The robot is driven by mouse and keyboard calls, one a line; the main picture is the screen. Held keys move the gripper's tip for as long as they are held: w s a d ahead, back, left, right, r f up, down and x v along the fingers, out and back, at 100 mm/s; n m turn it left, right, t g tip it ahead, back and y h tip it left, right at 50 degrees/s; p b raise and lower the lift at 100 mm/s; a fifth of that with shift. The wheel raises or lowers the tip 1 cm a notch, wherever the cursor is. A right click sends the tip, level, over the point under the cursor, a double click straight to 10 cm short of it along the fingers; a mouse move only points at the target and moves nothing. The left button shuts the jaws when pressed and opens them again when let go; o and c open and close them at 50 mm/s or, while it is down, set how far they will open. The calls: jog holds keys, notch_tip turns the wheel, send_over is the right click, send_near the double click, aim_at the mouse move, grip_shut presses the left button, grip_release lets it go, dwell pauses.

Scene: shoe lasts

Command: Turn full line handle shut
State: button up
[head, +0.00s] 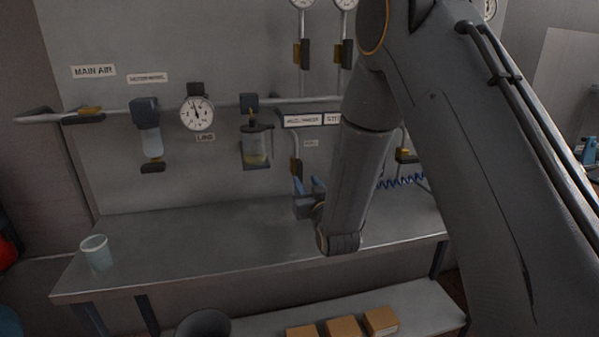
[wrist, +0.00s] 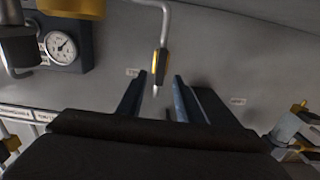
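A yellow-and-dark valve handle (head: 296,168) sits on a vertical pipe drop below the air line, beside a small label (head: 311,143) too blurred to read surely. The handle runs roughly in line with its pipe. It also shows in the wrist view (wrist: 160,60), ahead of and between my fingertips. My gripper (head: 309,186) is just below the handle in the head view, above the back of the bench. In the wrist view my gripper (wrist: 159,77) is open, with nothing held. Whether the fingers flank the handle or stop short of it I cannot tell.
A MAIN AIR lever (head: 82,116), a filter (head: 149,138), a LINE gauge (head: 197,114) and a lubricator bowl (head: 256,147) line the wall. Another yellow valve (head: 405,155) and a blue coiled hose (head: 400,181) are right. A cup (head: 96,253) stands on the mostly clear bench (head: 190,245).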

aim_at(300, 172)
jog(key=shift+p+x, duration=1)
jog(key=shift+x, duration=2.9)
jog(key=shift+r, duration=0.15)
grip_shut()
